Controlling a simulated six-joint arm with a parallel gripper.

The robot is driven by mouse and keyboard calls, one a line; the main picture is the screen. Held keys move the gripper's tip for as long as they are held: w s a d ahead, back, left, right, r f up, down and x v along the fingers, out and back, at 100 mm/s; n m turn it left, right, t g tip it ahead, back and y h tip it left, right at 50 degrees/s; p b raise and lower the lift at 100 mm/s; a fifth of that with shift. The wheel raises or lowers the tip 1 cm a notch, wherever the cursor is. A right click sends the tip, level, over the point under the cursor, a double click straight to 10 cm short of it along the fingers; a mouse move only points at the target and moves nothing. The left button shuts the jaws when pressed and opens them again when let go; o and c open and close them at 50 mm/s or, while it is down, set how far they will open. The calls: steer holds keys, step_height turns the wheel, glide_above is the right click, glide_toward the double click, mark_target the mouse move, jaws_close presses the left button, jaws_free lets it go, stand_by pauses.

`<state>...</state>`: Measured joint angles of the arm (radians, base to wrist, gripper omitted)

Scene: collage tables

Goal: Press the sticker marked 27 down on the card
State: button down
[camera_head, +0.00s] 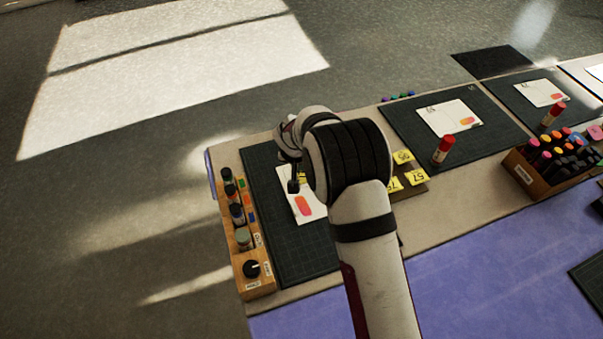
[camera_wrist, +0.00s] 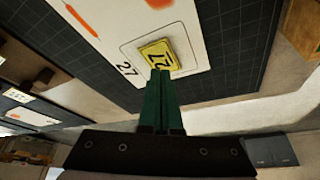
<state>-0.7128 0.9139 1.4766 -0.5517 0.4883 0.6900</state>
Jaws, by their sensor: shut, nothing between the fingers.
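The yellow sticker marked 27 (camera_wrist: 155,52) lies on the white card (camera_wrist: 188,22) in the wrist view. It sits inside a thin outlined box, with a printed 27 beside it. My gripper (camera_wrist: 160,76) is shut and empty, its green fingertips at the sticker's near edge. I cannot tell whether they touch it or hover just above. In the head view the card (camera_head: 318,213) with its orange-red mark lies on a dark cutting mat (camera_head: 285,255). My gripper (camera_head: 293,185) points down over the card, and my arm hides much of it.
A wooden rack of small bottles (camera_head: 243,240) runs along the mat's left side. Yellow numbered stickers (camera_head: 415,178) lie on a brown board right of my arm. A red glue stick (camera_head: 443,149), another card (camera_head: 450,118) and a marker crate (camera_head: 528,178) are farther right.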

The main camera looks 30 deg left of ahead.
steer(key=shift+f, duration=0.75)
stand_by(0.6)
steer(key=shift+r, duration=3.5)
